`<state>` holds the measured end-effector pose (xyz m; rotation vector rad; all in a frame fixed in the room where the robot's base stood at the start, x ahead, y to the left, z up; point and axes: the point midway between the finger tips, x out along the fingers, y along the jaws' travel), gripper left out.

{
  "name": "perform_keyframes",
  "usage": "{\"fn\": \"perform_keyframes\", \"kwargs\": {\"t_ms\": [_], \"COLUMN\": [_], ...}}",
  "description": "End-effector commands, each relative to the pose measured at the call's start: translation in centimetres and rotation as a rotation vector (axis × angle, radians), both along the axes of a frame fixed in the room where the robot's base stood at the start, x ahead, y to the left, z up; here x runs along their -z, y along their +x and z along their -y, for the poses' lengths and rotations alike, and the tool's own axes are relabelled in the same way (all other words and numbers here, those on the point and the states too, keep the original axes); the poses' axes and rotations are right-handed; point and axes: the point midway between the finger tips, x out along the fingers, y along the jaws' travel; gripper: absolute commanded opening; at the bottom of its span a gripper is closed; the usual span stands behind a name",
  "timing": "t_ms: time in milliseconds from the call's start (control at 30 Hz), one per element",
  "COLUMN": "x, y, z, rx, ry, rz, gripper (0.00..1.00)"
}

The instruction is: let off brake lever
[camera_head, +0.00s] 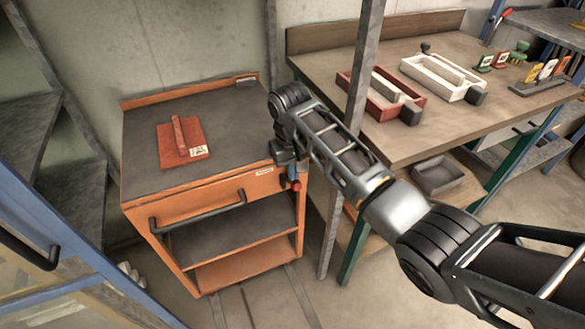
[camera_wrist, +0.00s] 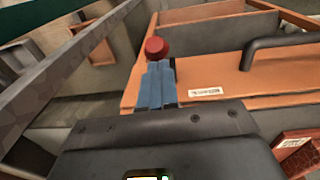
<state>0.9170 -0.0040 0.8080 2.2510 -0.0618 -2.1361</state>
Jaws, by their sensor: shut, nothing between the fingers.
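The brake lever shows as a round red knob (camera_head: 296,185) at the right front corner of the orange cart (camera_head: 195,205). In the wrist view the knob (camera_wrist: 156,47) stands just past the tips of my gripper (camera_wrist: 158,66). My gripper (camera_head: 292,170) has blue fingers that are shut together with nothing between them. It hangs beside the cart's corner, close to the knob. I cannot tell whether the fingertips touch it. The lever's shaft is hidden behind the fingers.
A red block with a handle (camera_head: 182,142) lies on the cart's dark top. A black handle (camera_head: 197,212) crosses its front. A grey post (camera_head: 361,80) stands between the cart and a workbench (camera_head: 440,130) with trays. A blue frame (camera_head: 60,235) stands at the left.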

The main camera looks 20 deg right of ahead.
Motion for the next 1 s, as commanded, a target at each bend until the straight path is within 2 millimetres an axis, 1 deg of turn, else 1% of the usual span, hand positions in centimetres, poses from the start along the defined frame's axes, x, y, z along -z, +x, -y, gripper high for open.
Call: {"fn": "perform_keyframes", "kwargs": {"t_ms": [100, 667, 867, 1000], "x": [0.1, 0.6, 1.3, 2.3], "y": [-0.4, -1.2, -2.2, -3.1], "z": [0.0, 0.0, -0.1, -0.2], "rx": [0.001, 0.001, 0.001, 0.001], "ry": [0.0, 0.001, 0.002, 0.003], "rz": [0.025, 0.117, 0.208, 0.318], "gripper": [0.0, 0.0, 0.0, 0.0]}}
